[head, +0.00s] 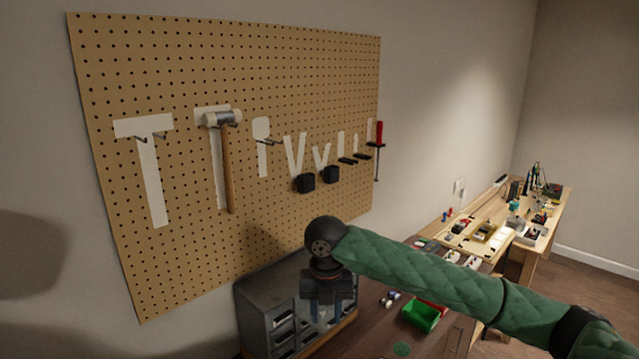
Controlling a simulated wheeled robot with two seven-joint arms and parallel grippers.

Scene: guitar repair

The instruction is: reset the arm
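My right arm, in a green quilted sleeve, comes in from the right in the head view. Its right gripper (326,316) hangs pointing down in front of the grey drawer cabinet (262,308), below the pegboard (245,235). The fingers are small and dark against the cabinet, so I cannot tell whether they are open or shut. I see no object clearly held. My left gripper is not in view.
A hammer (228,165) and a red-handled screwdriver (378,145) hang on the pegboard. A green bin (420,315) sits on the brown bench (370,335). A cluttered workbench (545,232) stands farther back right. Brown floor (600,290) shows at right.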

